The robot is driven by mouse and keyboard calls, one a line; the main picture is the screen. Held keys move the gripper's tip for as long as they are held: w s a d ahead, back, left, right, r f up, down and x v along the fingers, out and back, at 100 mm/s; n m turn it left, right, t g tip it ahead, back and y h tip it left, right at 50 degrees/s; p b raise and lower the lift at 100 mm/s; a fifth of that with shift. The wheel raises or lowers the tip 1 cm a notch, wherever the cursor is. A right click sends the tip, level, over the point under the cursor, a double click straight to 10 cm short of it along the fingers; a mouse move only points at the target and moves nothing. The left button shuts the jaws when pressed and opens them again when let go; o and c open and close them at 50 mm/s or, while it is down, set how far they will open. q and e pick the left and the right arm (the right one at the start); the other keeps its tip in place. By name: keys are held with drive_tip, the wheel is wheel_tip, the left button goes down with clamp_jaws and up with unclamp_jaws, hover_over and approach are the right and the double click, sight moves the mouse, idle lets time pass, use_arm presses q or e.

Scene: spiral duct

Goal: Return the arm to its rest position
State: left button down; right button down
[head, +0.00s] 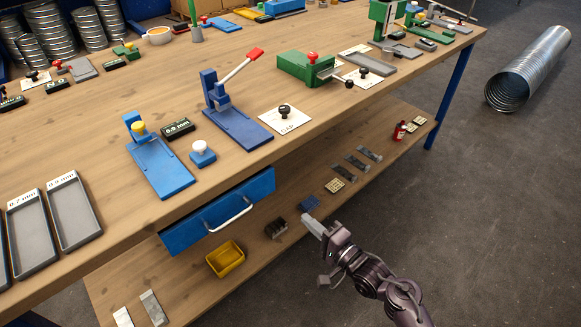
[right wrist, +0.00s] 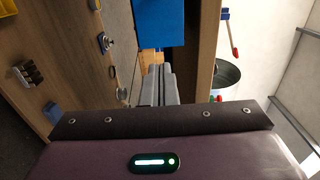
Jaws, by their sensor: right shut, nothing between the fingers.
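My right gripper (head: 311,224) shows in the lower middle of the head view, on an arm that comes in from the bottom right. It is shut and empty, in front of the bench's right half, over the lower shelf's front edge in the picture. In the right wrist view its fingers (right wrist: 157,85) lie together and point at a blue surface (right wrist: 158,22) ahead. No object is between them. My left gripper is in neither view.
The wooden workbench (head: 90,130) carries blue and green presses and grey trays. A blue drawer (head: 218,212) with a white handle is on its front. A yellow bin (head: 225,259) stands on the lower shelf. A spiral metal duct (head: 528,70) lies on the floor, right. Floor at lower right is clear.

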drive_tip(key=s+d+f+n+g+h+p, duration=0.1)
drive_tip(key=s+d+f+n+g+h, duration=0.3)
drive_tip(key=f, duration=0.8)
drive_tip(key=s+d+f+n+g+h+p, duration=0.1)
drive_tip(key=s+f+h+p, duration=0.1)
drive_tip(key=s+f, duration=0.75)
drive_tip(key=s+d+f+n+g+h, duration=0.1)
drive_tip(key=s+d+f+n+g, duration=0.1)
drive_tip(key=s+f, duration=0.4)
drive_tip(key=s+d+f+n+g+h+p, duration=0.1)
drive_tip(key=s+f, duration=0.5)
drive_tip(key=s, duration=0.6)
drive_tip(key=s+d+f+n+g+h+p, duration=0.1)
drive_tip(key=s+d+f+n+g+h, duration=0.1)
drive_tip(key=s+d+f+n+g, duration=0.3)
drive_tip(key=s+f, duration=0.1)
drive_tip(key=s, duration=0.3)
drive_tip(key=shift+s+d+g+h, duration=0.3)
